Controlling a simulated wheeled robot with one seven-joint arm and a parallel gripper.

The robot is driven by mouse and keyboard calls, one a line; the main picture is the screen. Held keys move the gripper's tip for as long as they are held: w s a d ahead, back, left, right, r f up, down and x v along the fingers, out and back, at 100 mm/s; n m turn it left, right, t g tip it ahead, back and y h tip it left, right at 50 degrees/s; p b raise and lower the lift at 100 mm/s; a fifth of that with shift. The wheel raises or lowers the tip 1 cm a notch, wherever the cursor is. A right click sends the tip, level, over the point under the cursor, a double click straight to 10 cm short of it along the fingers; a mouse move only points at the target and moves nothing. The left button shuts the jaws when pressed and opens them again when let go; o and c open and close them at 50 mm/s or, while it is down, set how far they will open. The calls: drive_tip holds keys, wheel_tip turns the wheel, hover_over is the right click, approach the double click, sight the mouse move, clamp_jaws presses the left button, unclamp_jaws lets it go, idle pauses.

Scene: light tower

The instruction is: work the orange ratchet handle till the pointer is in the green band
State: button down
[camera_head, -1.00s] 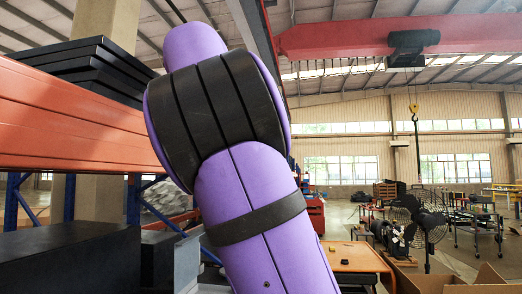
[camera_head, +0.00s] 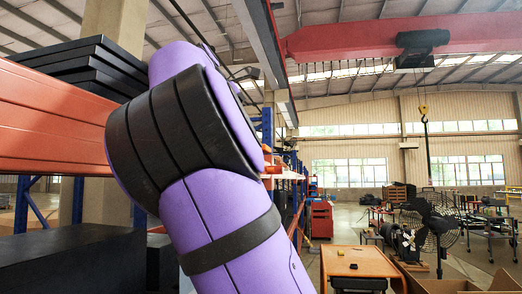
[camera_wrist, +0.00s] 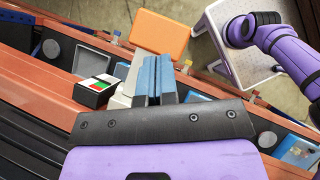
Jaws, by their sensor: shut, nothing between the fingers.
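My gripper (camera_wrist: 152,80) shows in the wrist view with its two blue fingers closed together and empty. Just left of the fingers is a small black box (camera_wrist: 90,97) with a white, green and red face. I cannot make out a pointer on that face. An orange block (camera_wrist: 160,33) lies beyond the fingertips, apart from them in the picture; I cannot tell whether it is the ratchet handle. In the head view my purple arm fills the middle, and the gripper, the box and any handle are out of sight.
An orange shelf beam (camera_head: 60,115) with stacked black trays (camera_head: 75,62) is at the left in the head view. An orange-topped table (camera_head: 358,262) and a black fan (camera_head: 438,222) stand at right. A pale block (camera_wrist: 128,88) sits close beside the fingers.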

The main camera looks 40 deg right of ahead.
drive_tip(key=shift+x, duration=2.2)
